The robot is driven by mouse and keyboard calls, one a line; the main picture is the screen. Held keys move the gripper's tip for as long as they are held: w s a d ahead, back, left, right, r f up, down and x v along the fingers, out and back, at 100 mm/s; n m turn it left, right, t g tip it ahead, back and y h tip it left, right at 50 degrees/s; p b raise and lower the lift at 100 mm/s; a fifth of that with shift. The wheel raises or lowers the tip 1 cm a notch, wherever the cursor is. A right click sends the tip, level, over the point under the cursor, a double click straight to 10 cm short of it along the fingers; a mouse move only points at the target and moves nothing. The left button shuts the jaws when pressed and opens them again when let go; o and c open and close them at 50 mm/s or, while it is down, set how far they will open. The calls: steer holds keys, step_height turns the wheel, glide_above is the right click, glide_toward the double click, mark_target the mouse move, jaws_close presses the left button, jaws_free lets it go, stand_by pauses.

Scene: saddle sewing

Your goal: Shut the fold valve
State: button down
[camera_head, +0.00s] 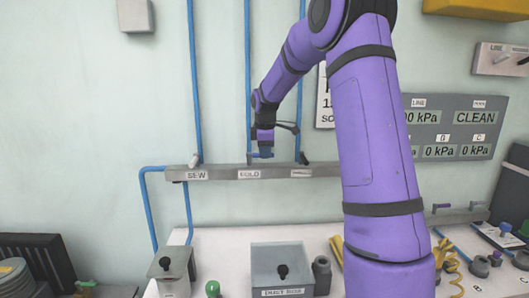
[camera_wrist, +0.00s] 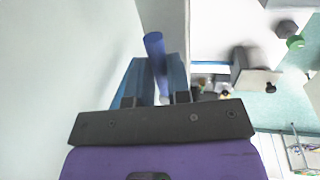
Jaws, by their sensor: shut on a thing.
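A grey valve bar (camera_head: 222,173) on the wall carries labels SEW, FOLD and a third that is too small to read. My gripper (camera_head: 262,153) is at the bar, just above and right of the FOLD label (camera_head: 249,174). In the wrist view my gripper (camera_wrist: 155,90) is shut on a blue round handle (camera_wrist: 153,44), which stands out beyond the fingers. In the head view the gripper hides most of the fold valve, so its lever angle is unclear. The SEW lever (camera_head: 194,158) is pale; the third lever (camera_head: 305,160) is dark.
Blue pipes (camera_head: 193,80) run up the wall from the bar. A gauge panel (camera_head: 450,128) with kPa readings and CLEAN is at right, partly behind my arm.

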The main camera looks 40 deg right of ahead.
steer(key=shift+r, duration=0.1)
steer(key=c, duration=1.1)
jaws_free()
steer(key=r, duration=0.3)
steer(key=s+r, duration=0.1)
steer(key=r, duration=0.3)
steer(key=a+r, duration=0.1)
steer(key=r, duration=0.2)
steer(key=shift+s+r, duration=0.25)
steer(key=shift+s, duration=0.1)
steer(key=shift+a, duration=0.1)
